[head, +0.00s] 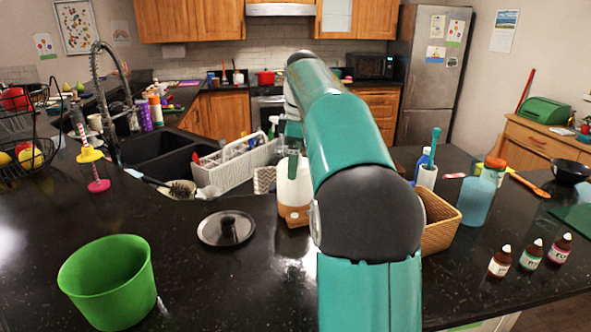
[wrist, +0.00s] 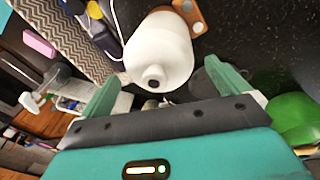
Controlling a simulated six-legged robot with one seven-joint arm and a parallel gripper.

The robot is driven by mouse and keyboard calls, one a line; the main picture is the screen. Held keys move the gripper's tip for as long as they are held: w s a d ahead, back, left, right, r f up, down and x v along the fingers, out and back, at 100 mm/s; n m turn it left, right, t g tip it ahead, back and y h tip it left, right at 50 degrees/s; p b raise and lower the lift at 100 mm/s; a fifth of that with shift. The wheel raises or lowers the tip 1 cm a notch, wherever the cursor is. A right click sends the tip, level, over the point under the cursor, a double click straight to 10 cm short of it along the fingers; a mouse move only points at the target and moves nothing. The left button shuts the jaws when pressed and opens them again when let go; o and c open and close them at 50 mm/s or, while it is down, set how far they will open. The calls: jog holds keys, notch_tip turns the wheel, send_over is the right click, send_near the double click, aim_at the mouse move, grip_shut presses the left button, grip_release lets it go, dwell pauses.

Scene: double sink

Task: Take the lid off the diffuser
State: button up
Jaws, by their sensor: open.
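The diffuser has a white rounded cover (head: 294,185) on a wooden base (head: 294,214) and stands on the dark counter, partly hidden by my arm in the head view. In the wrist view the white cover (wrist: 165,35) shows a dark hole in its top, with the wooden base (wrist: 190,14) at the upper right. My gripper (wrist: 169,74) is open, its two green fingers apart on either side of the cover's top in the picture. I cannot tell whether they touch it. In the head view, a green finger shows just above the cover; the rest is hidden.
A dark round lid (head: 228,229) and a green bucket (head: 108,284) are at the left. A wicker basket (head: 438,222), a blue bottle (head: 478,200) and small dropper bottles (head: 530,255) are at the right. A white rack (head: 235,165) stands behind, by the sink.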

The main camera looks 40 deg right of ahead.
jog(key=shift+w+f, duration=0.1)
jog(key=shift+f, duration=0.5)
jog(key=c, duration=0.9)
jog(key=shift+r, duration=0.1)
